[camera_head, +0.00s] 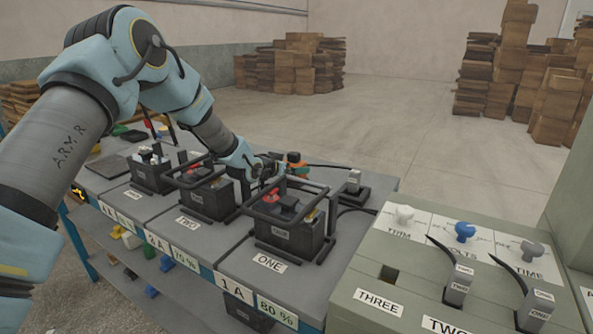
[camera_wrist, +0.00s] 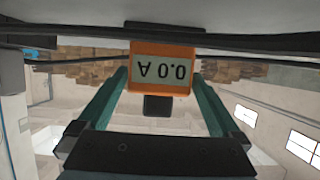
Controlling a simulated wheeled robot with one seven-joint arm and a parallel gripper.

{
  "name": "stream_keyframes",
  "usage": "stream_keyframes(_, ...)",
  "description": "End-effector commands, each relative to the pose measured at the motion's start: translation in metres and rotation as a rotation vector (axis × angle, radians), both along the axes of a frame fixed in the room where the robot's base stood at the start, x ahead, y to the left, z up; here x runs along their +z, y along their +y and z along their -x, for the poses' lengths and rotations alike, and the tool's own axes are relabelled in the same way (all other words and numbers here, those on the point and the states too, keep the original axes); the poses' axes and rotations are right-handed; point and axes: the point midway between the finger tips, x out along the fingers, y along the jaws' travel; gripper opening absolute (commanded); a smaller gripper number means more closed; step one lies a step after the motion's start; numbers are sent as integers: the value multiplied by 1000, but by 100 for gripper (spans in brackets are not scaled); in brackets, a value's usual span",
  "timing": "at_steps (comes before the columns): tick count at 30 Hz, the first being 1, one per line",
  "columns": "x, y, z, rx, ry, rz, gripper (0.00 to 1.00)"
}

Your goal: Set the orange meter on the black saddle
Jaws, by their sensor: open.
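The orange meter (camera_wrist: 162,82) shows its "0.0 A" display upside down in the wrist view, with a black block on the side nearer my gripper. In the head view the meter (camera_head: 295,163) is small and partly hidden behind my gripper (camera_head: 268,165). My gripper (camera_wrist: 158,78) is open, its two green fingers on either side of the meter; I cannot tell if they touch it. A dark piece (camera_wrist: 175,27) lies against the meter's far side in the wrist view. I cannot tell whether it is the black saddle.
Black-framed battery ONE (camera_head: 290,228) stands in front of my gripper; battery TWO (camera_head: 210,195) is to its left. A dark cable runs by the meter towards a grey clamp (camera_head: 352,182) on a black block. A green console (camera_head: 400,262) with knobs stands at right.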

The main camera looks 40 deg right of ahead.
Motion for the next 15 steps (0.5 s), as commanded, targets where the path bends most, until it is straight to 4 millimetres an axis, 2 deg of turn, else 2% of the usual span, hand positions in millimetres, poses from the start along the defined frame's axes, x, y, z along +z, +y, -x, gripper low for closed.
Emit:
stream_keyframes(6, 9, 22, 6, 0, 0, 0, 100)
stream_keyframes(15, 11, 26, 7, 0, 1, 0, 100)
